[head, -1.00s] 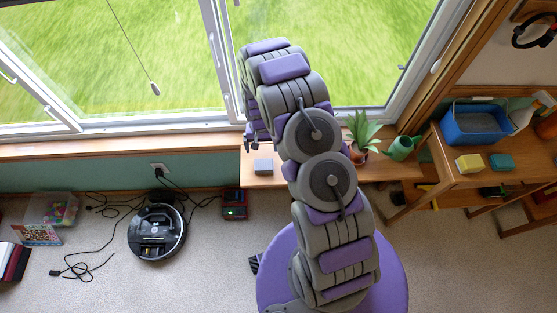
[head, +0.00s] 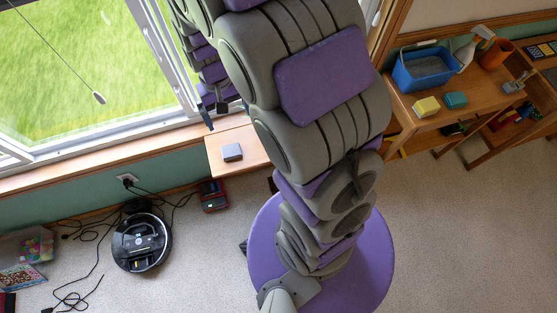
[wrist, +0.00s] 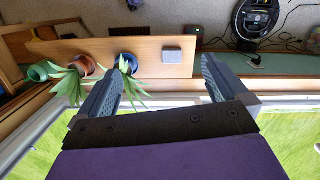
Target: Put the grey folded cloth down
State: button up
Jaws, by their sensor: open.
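The grey folded cloth (head: 232,152) is a small flat block lying on a low wooden shelf (head: 215,165) under the window. It also shows in the wrist view (wrist: 172,55), on the wood between the line of my fingers and beyond their tips. My gripper (head: 214,108) is above the shelf near the window, apart from the cloth. In the wrist view my gripper (wrist: 163,75) has its two fingers spread wide with nothing between them.
Potted plants (wrist: 82,66) stand on the shelf. A robot vacuum (head: 141,242), cables and a red box (head: 213,196) are on the carpet. A wooden desk (head: 405,105) at the right holds a blue basin (head: 428,68), sponges and a spray bottle. The window frame is close to my arm.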

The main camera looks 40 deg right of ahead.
jog(key=s+r+n, duration=0.1)
jog(key=s+r, duration=0.4)
jog(key=s, duration=0.6)
jog(key=s+r, duration=0.5)
jog(key=s, duration=0.7)
jog(key=shift+r+n, duration=0.4)
jog(key=shift+a, duration=0.1)
jog(key=shift+c, duration=0.4)
